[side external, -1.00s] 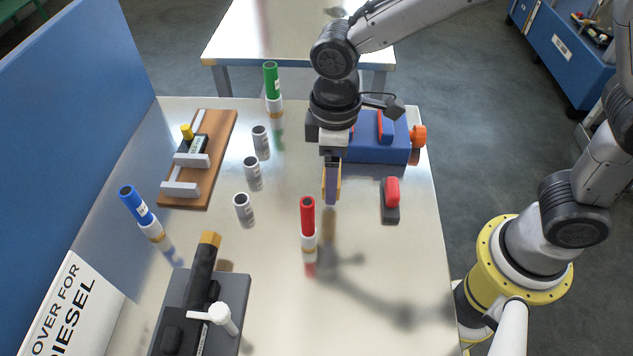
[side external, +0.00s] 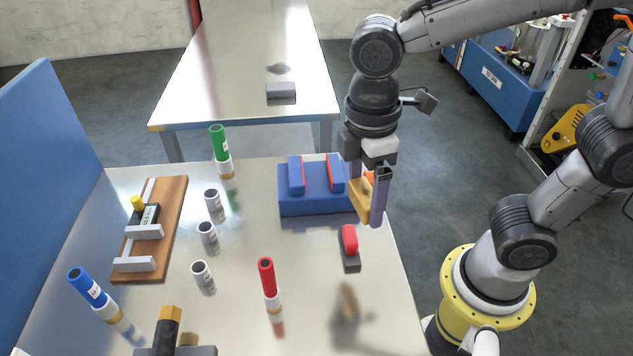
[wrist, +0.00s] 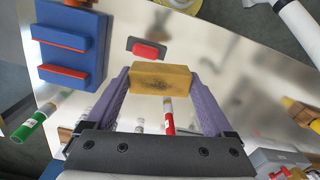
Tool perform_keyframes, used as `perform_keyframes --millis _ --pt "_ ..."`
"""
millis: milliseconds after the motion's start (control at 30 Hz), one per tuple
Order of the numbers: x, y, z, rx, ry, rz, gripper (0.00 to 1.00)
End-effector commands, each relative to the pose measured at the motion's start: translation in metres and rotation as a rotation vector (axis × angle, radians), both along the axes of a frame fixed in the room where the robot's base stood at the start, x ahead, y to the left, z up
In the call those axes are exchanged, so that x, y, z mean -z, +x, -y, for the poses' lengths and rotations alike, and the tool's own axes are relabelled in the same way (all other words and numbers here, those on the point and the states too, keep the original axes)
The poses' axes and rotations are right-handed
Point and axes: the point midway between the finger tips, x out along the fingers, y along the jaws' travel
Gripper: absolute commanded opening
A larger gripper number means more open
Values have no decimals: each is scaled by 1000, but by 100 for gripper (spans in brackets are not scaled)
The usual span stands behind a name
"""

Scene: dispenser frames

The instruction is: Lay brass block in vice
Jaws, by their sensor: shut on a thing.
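The brass block (side external: 360,196) is a yellow-tan bar between the purple fingers of my gripper (side external: 368,203). In the wrist view, my gripper (wrist: 160,92) is shut on the brass block (wrist: 160,78), one finger at each end, with a dark smudge on its face. The block is held in the air. The blue vice (side external: 312,203) stands on the table with two raised jaws with red-orange faces and a gap between them. The block appears at the vice's right end in the side view, partly covering its orange handle. In the wrist view the vice (wrist: 72,86) is up and left of the block.
A red-handled tool (side external: 350,248) on a dark base lies in front of the vice. A red marker (side external: 268,280), a green marker (side external: 219,145) and several grey cylinders (side external: 208,237) stand to the left. A wooden board (side external: 158,220) with brackets is further left.

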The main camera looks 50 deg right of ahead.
Motion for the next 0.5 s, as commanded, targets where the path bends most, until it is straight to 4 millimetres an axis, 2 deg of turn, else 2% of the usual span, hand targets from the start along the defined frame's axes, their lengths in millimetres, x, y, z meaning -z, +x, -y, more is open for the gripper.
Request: perform_keyframes --millis 300,500 --pt "-30 26 67 83 11 16 5" --pt "-36 32 91 180 14 34 5"
